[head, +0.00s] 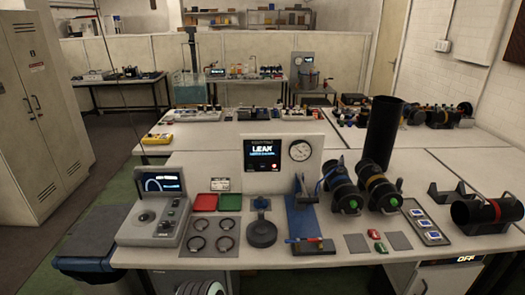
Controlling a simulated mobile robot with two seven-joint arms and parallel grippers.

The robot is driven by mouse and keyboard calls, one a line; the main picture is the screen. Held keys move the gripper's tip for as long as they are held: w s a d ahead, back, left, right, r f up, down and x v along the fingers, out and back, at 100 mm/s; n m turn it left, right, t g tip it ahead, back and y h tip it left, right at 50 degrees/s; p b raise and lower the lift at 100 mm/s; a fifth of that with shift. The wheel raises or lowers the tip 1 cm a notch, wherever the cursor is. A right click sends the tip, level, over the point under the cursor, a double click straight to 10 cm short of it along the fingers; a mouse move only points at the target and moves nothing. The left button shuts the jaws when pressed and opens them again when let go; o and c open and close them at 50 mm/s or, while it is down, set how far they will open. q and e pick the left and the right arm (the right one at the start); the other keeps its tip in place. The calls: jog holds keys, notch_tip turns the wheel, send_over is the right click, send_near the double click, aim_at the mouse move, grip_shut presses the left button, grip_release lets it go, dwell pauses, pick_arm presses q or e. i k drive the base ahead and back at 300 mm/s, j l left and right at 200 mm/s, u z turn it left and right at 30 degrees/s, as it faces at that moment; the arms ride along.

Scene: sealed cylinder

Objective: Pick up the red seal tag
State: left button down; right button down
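A small red tag (374,234) lies on the white bench top, right of centre near the front edge. A small green tag (380,247) lies just in front of it.
Two dark cylinders, left (342,186) and right (378,187), stand tilted behind the tags. A tray of blue-and-white squares (425,222) is to the right. A control box (155,222) stands far left.

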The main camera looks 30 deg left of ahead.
aim_at(374, 234)
jog(key=l+u, duration=0.1)
jog(key=u, duration=0.3)
jog(key=i+l+u, duration=0.1)
jog(key=u, duration=0.35)
jog(key=l+u, duration=0.2)
jog(key=u, duration=0.2)
jog(key=l+u, duration=0.35)
jog(key=l, duration=0.15)
jog(key=l+u, duration=0.3)
jog(key=l, duration=0.25)
jog(key=l+u, duration=0.1)
jog(key=l, duration=0.4)
jog(key=k+l+u, duration=0.1)
jog(key=l, duration=0.45)
